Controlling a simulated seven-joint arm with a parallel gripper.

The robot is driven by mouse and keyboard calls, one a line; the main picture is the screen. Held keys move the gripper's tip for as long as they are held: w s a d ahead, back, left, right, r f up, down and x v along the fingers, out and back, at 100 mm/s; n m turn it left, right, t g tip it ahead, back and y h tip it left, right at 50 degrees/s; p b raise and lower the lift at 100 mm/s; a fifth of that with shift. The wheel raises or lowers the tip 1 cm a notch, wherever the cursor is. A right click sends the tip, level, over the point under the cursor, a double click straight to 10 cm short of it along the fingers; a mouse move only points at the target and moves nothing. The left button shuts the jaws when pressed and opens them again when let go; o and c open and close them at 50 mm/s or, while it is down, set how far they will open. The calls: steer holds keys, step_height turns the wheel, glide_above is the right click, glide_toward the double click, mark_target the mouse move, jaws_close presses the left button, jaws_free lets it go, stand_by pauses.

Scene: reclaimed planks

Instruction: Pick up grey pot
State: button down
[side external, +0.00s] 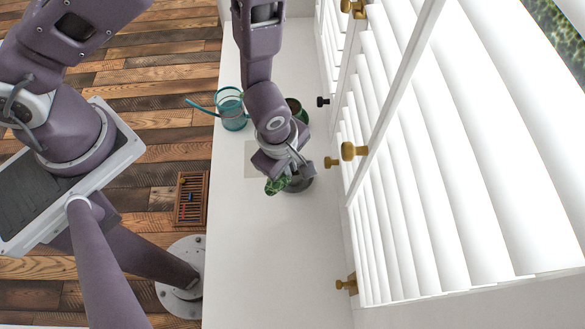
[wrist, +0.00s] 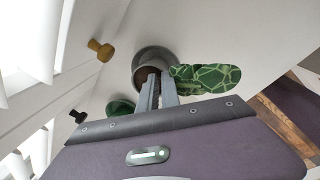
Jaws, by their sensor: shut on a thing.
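The grey pot (side external: 304,185) is on the white ledge, under my gripper (side external: 294,172), which hides much of it. In the wrist view the grey pot (wrist: 146,56) shows its round rim and a brown inside beyond my fingers. My gripper (wrist: 159,78) is shut on the grey pot, with its fingertips at the near side of the rim. I cannot tell whether the pot is clear of the ledge. A green leaf-like thing with pale lines (wrist: 208,76) is right beside the pot; it also shows in the side view (side external: 275,187).
A teal watering can (side external: 232,112) and a dark pot with green (side external: 303,112) stand farther back on the white ledge (side external: 270,270). White shutters with brass knobs (side external: 349,151) line the right. The ledge's front part is clear. A wooden tray (side external: 180,220) lies lower left.

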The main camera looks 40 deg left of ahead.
step_height(320, 180, up, 13)
stand_by(0.6)
steer(key=f+m, duration=0.2)
steer(key=f, duration=0.1)
steer(key=a+f+m, duration=0.1)
steer(key=f+m, duration=0.1)
steer(key=f, duration=0.1)
steer(key=f+m+h, duration=0.1)
steer(key=f, duration=0.2)
steer(key=shift+a+f+m, duration=0.2)
steer(key=shift+m, duration=0.2)
steer(key=shift+f, duration=1.55)
steer(key=c, duration=1.5)
jaws_free()
